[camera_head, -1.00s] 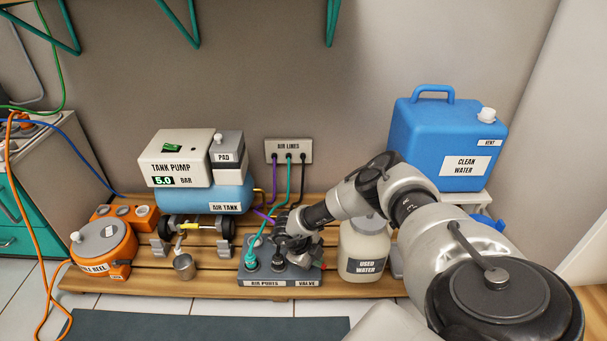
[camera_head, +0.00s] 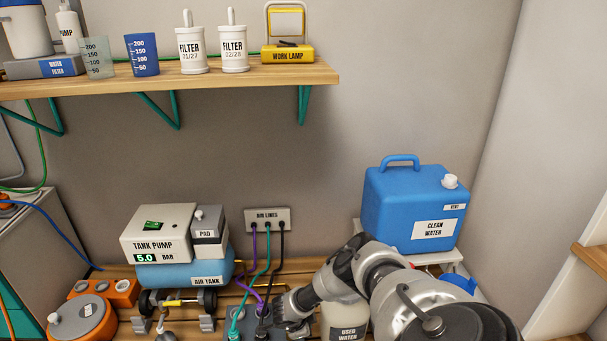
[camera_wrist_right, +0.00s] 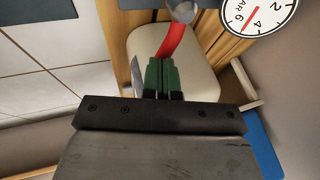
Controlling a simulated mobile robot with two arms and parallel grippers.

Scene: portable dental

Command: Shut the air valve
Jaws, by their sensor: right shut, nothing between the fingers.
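The air ports block (camera_head: 236,318) is at the bottom edge of the head view, with hoses plugged into its top. Its valve label is out of frame, and my right arm hides the valve end. My right gripper (camera_head: 294,322) is low beside the block, partly cut off. In the right wrist view the green fingers of the right gripper (camera_wrist_right: 164,76) are together and empty. A red valve lever (camera_wrist_right: 175,42) with a grey pivot (camera_wrist_right: 182,10) lies just beyond the fingertips; I cannot tell whether they touch. My left gripper is not in view.
The used water jug (camera_head: 345,326) stands close right of my right gripper. A gauge (camera_wrist_right: 257,12) is near the lever. The tank pump (camera_head: 157,233) stands left, the clean water canister (camera_head: 412,205) right. A shelf (camera_head: 200,83) hangs above.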

